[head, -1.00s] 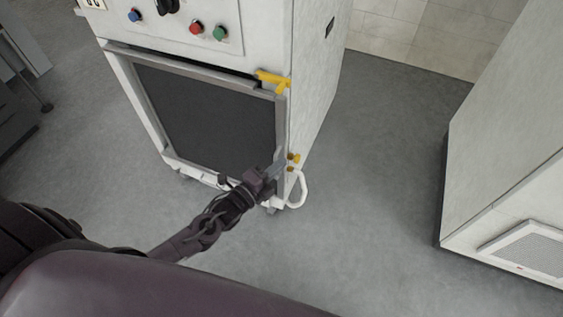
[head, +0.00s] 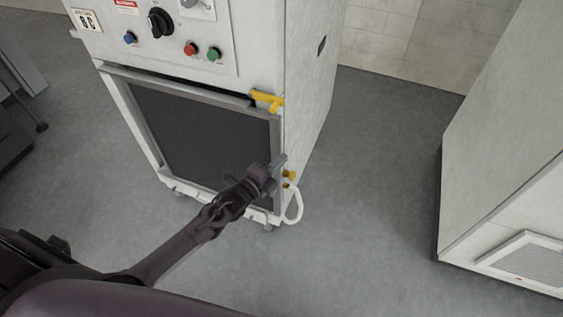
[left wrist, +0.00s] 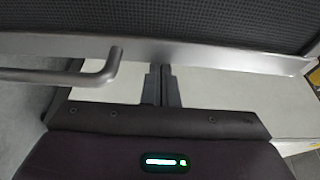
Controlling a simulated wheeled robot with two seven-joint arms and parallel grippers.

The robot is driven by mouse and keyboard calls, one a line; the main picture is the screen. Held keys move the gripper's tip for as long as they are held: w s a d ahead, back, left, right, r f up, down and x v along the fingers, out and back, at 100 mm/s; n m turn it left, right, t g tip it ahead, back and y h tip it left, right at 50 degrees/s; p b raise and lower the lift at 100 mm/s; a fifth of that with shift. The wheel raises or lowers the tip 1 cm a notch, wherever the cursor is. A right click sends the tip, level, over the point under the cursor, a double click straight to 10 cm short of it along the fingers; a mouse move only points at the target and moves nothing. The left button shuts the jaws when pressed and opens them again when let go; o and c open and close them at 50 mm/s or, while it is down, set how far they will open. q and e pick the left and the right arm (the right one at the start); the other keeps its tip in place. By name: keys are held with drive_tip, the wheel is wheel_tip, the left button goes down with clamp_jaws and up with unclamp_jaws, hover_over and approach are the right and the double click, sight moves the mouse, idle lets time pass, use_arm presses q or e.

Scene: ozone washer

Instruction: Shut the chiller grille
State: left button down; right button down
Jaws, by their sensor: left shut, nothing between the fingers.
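The chiller grille (head: 190,130) is a dark mesh panel in a grey frame, low on the front of a white cabinet. It lies close to the cabinet front, with a thin dark gap along its top edge; I cannot tell whether it is fully shut. My left gripper (head: 280,161) is shut and empty at the lower right of the grille frame. In the left wrist view the closed fingers (left wrist: 161,86) point at the frame bar (left wrist: 200,52) below the mesh. A bent grey handle (left wrist: 65,76) is left of them. Contact is unclear. My right gripper is out of view.
Small yellow fittings (head: 289,176) and a white hose (head: 298,207) hang close to my left gripper. Another white cabinet (head: 500,150) stands at right. Grey floor between is clear.

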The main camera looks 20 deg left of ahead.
sight(254, 148)
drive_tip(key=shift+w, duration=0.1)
